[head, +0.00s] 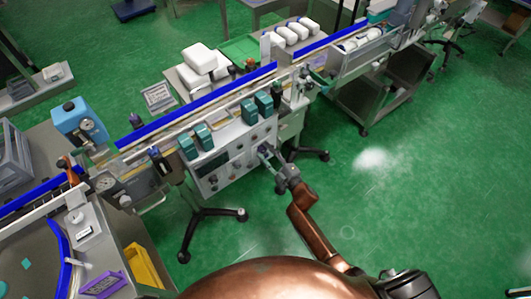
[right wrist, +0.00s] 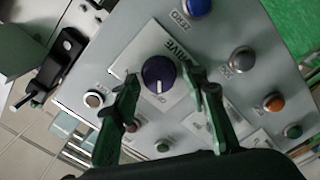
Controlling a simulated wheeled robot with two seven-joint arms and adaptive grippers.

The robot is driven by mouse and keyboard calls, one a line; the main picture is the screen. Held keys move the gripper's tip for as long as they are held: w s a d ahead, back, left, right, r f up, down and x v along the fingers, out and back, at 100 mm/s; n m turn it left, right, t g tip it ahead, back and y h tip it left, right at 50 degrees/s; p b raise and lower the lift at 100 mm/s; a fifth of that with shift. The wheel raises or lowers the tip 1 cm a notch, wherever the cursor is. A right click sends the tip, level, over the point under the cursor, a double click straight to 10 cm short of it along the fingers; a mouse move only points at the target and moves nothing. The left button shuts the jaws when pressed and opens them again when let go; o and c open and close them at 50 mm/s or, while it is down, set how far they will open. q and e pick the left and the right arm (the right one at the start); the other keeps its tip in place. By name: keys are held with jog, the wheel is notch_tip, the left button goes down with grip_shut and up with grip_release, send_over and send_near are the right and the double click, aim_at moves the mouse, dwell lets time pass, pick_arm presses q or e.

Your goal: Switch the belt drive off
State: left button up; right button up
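The drive knob (right wrist: 158,73) is dark purple, round, with a white pointer line toward the bottom of the right wrist view. It sits on a pale plate (right wrist: 128,62) with partly readable "DRIVE" lettering; small lettering below the knob is too blurred to read surely. My right gripper (right wrist: 160,80) is open, its green-looking fingers on either side of the knob, with a visible gap at each side. In the head view my right gripper (head: 266,151) is at the right part of the control panel (head: 225,172), hiding the knob. My left gripper is not in view.
Near the knob are a blue button (right wrist: 199,7), a grey button (right wrist: 242,59), an orange button (right wrist: 273,102) and a white-topped button (right wrist: 93,99). The conveyor (head: 210,105) runs above the panel. A stand leg (head: 210,213) is below; green floor is clear to the right.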

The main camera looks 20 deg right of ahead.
jog(key=shift+o, duration=0.4)
jog(key=shift+s+d, duration=0.1)
jog(key=shift+s, duration=0.15)
jog(key=v, duration=1.1)
jog(key=shift+s, duration=0.2)
